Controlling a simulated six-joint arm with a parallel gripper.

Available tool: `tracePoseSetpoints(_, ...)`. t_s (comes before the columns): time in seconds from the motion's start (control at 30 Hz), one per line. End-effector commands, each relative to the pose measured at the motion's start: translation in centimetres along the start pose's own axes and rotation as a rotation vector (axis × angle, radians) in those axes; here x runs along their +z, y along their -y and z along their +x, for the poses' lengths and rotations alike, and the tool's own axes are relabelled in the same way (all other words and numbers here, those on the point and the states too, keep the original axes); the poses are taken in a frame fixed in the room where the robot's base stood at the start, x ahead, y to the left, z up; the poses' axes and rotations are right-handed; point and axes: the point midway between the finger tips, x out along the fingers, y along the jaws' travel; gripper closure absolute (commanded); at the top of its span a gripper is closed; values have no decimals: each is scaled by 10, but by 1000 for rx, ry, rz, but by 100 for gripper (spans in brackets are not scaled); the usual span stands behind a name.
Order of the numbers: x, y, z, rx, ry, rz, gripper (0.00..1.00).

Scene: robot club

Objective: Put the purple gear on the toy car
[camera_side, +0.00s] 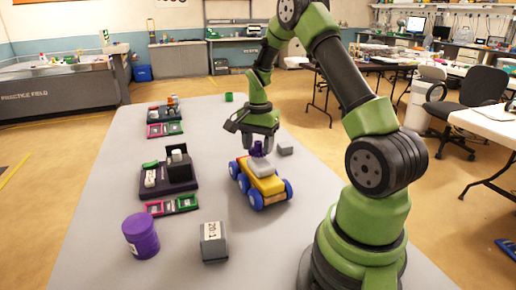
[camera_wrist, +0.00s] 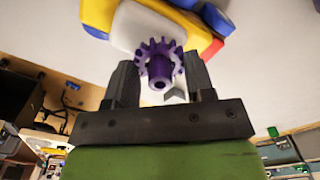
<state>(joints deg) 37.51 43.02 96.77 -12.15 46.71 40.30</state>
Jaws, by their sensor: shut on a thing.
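The purple gear (camera_wrist: 159,64) is between the two fingers of my gripper (camera_wrist: 160,85) in the wrist view, and the fingers are shut on it. In the side view, my gripper (camera_side: 256,140) points down over the back end of the toy car, and the gear (camera_side: 257,150) shows just under it. The toy car (camera_side: 262,185) is yellow and red with blue wheels and a grey-white block on top. It also shows at the top of the wrist view (camera_wrist: 205,18). I cannot tell whether the gear touches the car.
A purple cylinder (camera_side: 141,236) and a grey labelled box (camera_side: 214,242) stand at the table's front. A dark tray (camera_side: 168,190) and pink-green frames (camera_side: 171,205) lie left of the car. A small grey block (camera_side: 285,148) is right of my gripper.

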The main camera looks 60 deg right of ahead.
Motion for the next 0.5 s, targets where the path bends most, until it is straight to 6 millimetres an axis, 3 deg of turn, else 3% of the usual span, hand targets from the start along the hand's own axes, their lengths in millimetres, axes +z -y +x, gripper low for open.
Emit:
tracePoseSetpoints(0.1, 0, 0, 12, 1, 1, -1, 73)
tracePoseSetpoints(0.47, 0, 0, 16, 0, 0, -1, 73)
tracePoseSetpoints(0.5, 0, 0, 16, -1, -1, -1, 46)
